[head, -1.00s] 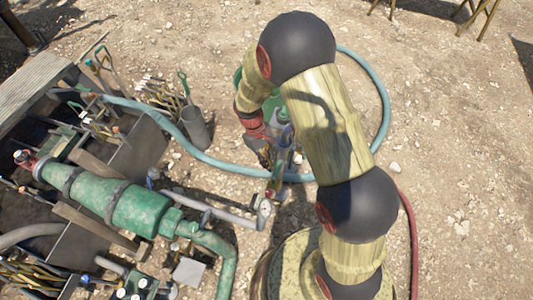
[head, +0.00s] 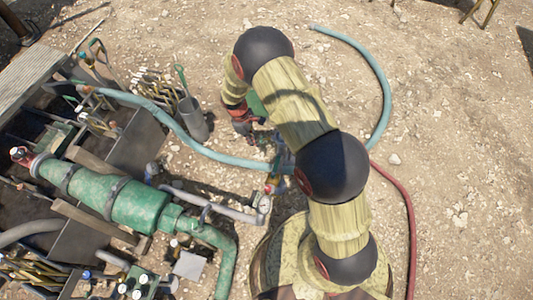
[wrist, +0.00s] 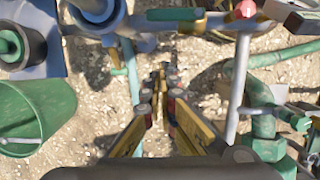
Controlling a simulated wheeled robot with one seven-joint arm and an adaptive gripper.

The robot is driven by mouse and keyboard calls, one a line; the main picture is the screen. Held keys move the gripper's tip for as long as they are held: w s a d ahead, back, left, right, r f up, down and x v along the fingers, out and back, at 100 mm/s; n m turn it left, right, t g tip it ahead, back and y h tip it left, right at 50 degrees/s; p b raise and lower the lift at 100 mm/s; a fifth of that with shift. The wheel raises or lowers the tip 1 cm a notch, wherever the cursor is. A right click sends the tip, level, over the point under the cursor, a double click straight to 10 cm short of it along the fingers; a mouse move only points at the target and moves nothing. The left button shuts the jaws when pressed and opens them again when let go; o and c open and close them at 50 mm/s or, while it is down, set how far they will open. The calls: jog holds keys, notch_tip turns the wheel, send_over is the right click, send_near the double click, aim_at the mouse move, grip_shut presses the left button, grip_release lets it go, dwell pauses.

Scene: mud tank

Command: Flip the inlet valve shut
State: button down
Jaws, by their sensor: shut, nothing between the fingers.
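My gripper (wrist: 164,82) is shut and empty, pointing down over the gravel in the wrist view. A valve with a red end (wrist: 246,10) and a brass-coloured body sits on a grey pipe at the upper right of the wrist view, to the right of the fingers and apart from them. A small red-ended fitting near the gauge in the head view (head: 271,188) seems to be the same valve. I cannot tell for sure which fitting is the inlet valve, or its lever position. My arm hides part of this area in the head view.
A green bucket (wrist: 36,118) stands left of the fingers. A blue-grey machine (wrist: 35,40) is above it. A pressure gauge (head: 264,203) ends the grey pipe beside a large green cylinder (head: 135,205). A teal hose (head: 378,85) curves across open gravel.

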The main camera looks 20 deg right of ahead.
aim_at(279, 158)
jog(key=s+d+f+b, duration=0.3)
jog(key=d+f+b, duration=0.1)
jog(key=f, duration=0.5)
jog(key=shift+s+d+f, duration=0.3)
jog(key=shift+s+d, duration=0.1)
jog(key=shift+d, duration=0.2)
jog(key=shift+s+d+m, duration=0.1)
jog(key=shift+d+m, duration=0.5)
jog(key=shift+m, duration=0.2)
jog(key=shift+s+d+m+g+p, duration=0.25)
jog(key=shift+d+m+p, duration=0.2)
jog(key=shift+d+m, duration=0.3)
jog(key=shift+s+d+p, duration=0.4)
jog(key=shift+d+p, duration=0.05)
jog(key=shift+d, duration=0.35)
